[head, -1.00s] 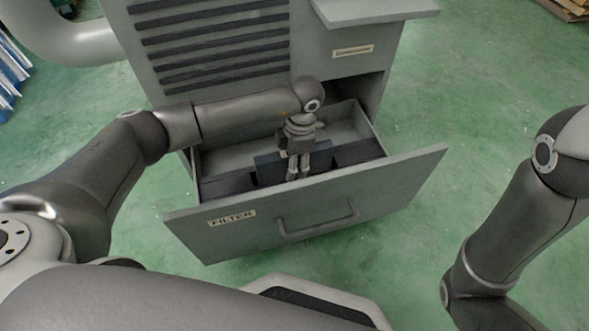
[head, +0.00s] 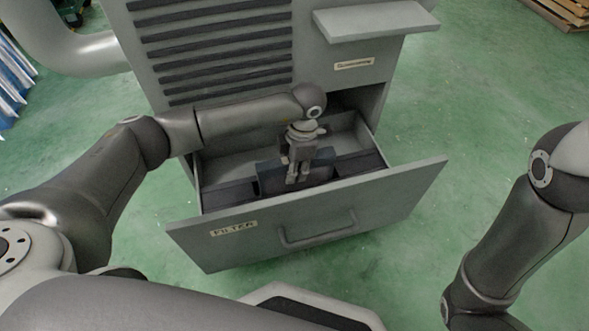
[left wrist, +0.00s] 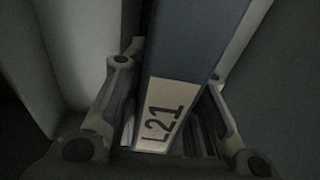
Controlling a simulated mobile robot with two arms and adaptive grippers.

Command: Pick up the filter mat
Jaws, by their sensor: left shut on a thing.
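The filter mat (head: 321,171) is a dark blue, flat piece standing in the middle of the open drawer (head: 310,222), whose front is labelled FILTER. My left gripper (head: 297,175) reaches down into the drawer and is shut on the mat. In the left wrist view the mat (left wrist: 195,45) lies between both fingers (left wrist: 170,95) and carries a pale label reading L21. Whether its lower edge is clear of the drawer floor is hidden by the drawer front. My right gripper is out of view.
Dark pieces lie in the drawer left (head: 229,195) and right (head: 360,164) of the mat. The grey cabinet (head: 345,85) stands behind, with a shelf (head: 375,20) projecting above the drawer. Green floor (head: 480,100) is clear to the right.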

